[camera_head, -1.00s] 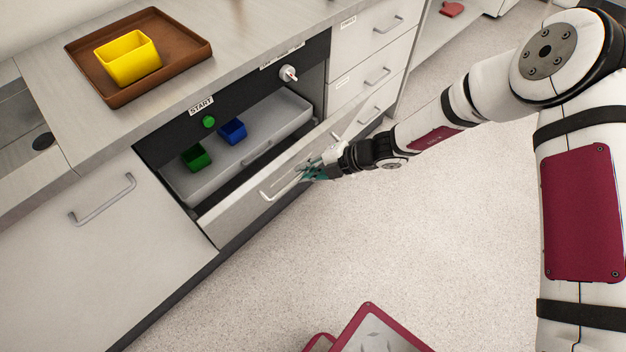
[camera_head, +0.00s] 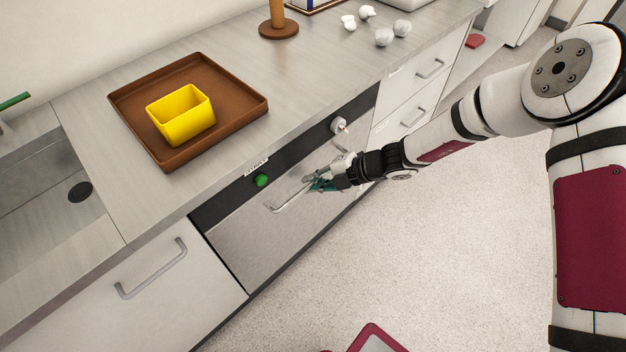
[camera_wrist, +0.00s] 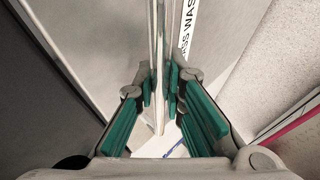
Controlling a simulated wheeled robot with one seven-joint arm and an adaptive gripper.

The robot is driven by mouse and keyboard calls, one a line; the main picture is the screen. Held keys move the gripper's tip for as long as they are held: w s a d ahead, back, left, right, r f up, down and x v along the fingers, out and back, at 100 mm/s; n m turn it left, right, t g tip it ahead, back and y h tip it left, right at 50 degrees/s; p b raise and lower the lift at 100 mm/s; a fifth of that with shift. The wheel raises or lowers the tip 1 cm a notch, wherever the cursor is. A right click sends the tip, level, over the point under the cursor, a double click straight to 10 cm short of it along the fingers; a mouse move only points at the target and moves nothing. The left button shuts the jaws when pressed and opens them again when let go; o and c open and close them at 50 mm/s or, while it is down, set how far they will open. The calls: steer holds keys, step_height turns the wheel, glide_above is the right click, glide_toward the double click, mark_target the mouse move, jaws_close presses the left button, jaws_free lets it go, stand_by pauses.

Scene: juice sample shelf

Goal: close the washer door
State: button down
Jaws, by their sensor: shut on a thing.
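The washer door (camera_head: 262,238) is a grey metal front panel below the counter. In the head view it stands upright, flush or nearly flush with the dark control strip; a small gap cannot be ruled out. Its bar handle (camera_head: 284,202) runs along the upper part. My gripper (camera_head: 313,183) is at the right part of the handle. In the wrist view the green finger pads (camera_wrist: 160,95) are closed on the handle bar (camera_wrist: 159,50). The racks and cups inside are hidden behind the door.
A green button (camera_head: 262,180) and a knob (camera_head: 338,125) are on the control strip above. A brown tray (camera_head: 250,104) with a yellow bin (camera_head: 184,118) stands on the counter. Drawers (camera_head: 412,95) are to the right. The floor (camera_head: 440,250) in front is clear.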

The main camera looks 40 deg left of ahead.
steer(key=shift+a+r, duration=0.25)
steer(key=shift+a, duration=0.15)
steer(key=c, duration=1.7)
jaws_free()
steer(key=shift+a, duration=0.1)
steer(key=shift+o, duration=0.2)
steer(key=shift+f, duration=0.1)
steer(key=shift+w+d+r, duration=0.2)
steer(key=shift+d+r, duration=0.05)
steer(key=shift+d, duration=0.25)
steer(key=v, duration=1.1)
